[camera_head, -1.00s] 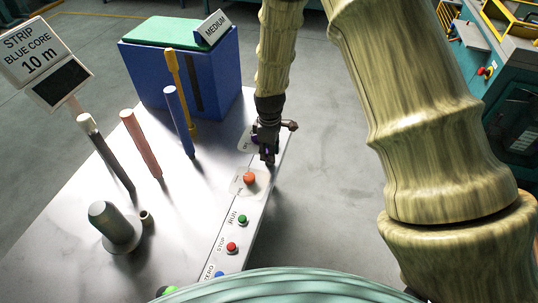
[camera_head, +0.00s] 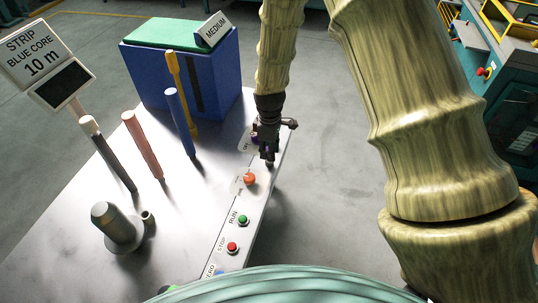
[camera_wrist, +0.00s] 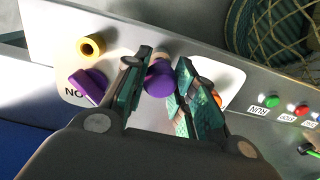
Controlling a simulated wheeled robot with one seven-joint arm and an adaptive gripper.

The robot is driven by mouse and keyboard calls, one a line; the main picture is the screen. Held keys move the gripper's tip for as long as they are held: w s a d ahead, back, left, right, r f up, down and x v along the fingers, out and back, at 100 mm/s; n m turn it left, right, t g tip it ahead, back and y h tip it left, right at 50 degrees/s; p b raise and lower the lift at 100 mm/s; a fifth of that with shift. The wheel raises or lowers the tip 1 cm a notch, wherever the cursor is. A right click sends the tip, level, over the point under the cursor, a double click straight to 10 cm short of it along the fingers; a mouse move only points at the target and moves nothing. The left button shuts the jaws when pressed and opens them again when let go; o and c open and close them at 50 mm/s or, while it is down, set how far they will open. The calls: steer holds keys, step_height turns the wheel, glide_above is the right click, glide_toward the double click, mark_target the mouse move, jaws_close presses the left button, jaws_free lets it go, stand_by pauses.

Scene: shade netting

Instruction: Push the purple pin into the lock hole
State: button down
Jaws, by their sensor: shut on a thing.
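My gripper (camera_head: 268,155) is over the far right edge of the grey table, at the control strip. In the wrist view, my gripper (camera_wrist: 160,84) is shut on the round head of the purple pin (camera_wrist: 160,80), one finger on each side. A tan collar (camera_wrist: 159,56) shows just beyond the pin's head. The pin's shaft is hidden, so I cannot tell how deep it sits. A yellow ring with a dark hole (camera_wrist: 91,46) is to the left on the light plate. I cannot tell which opening is the lock hole.
A purple lever-like knob (camera_wrist: 88,86) sits left of the fingers. An orange button (camera_head: 249,179), a green button (camera_head: 243,219) and a red button (camera_head: 232,247) line the strip.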

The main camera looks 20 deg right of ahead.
steer(key=shift+r, duration=0.15)
steer(key=shift+r+p, duration=1.6)
steer(key=shift+r, duration=0.25)
steer(key=shift+r+p, duration=1.6)
steer(key=shift+r, duration=0.4)
steer(key=shift+f, duration=0.1)
